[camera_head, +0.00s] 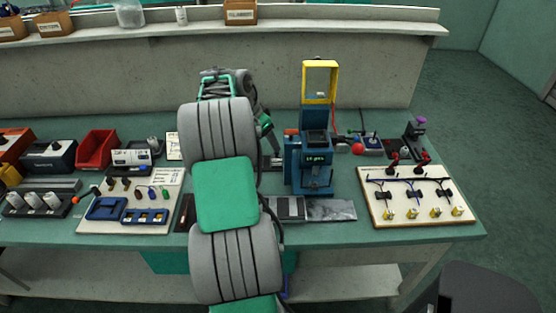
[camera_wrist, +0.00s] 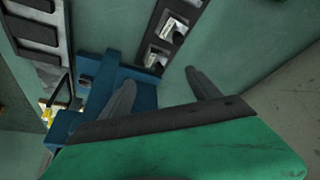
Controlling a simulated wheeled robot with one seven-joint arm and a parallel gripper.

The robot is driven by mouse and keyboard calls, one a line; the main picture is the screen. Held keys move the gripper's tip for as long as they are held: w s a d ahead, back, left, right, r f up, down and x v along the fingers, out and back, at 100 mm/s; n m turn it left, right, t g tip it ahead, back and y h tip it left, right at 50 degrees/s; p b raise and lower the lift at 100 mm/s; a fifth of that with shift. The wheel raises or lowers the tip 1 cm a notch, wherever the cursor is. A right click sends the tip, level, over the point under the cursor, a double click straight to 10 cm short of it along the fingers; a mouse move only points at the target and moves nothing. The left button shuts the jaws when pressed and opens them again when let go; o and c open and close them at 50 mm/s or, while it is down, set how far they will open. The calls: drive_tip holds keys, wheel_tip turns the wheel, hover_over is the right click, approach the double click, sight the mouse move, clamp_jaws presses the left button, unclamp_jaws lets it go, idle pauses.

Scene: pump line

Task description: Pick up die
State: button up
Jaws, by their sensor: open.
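In the wrist view my gripper (camera_wrist: 160,78) has its two grey fingers spread, with nothing visible between them. Just beyond the fingertips lies a black rack (camera_wrist: 163,46) with pale labels and small dark round pieces, one an upper piece (camera_wrist: 178,38) and one a lower piece (camera_wrist: 157,68). These may be dies; I cannot tell for certain which one is the task's die. The fingers look apart from the rack. A blue press (camera_head: 314,160) with a yellow frame stands right of my arm in the head view. My arm hides most of my gripper there.
Left on the bench are a red bin (camera_head: 97,149) and a board with blue trays (camera_head: 105,208). Right is a pale board with several yellow-tipped parts (camera_head: 420,197). A grey plate (camera_head: 330,210) lies before the press. A raised ledge (camera_head: 330,33) runs behind.

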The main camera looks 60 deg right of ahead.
sight(277, 157)
drive_tip(key=x, duration=0.5)
drive_tip(key=s+p+x, duration=0.1)
drive_tip(key=x, duration=0.1)
drive_tip(key=shift+d+f, duration=0.3)
drive_tip(key=shift+f, duration=0.2)
drive_tip(key=shift+c, duration=0.5)
clamp_jaws()
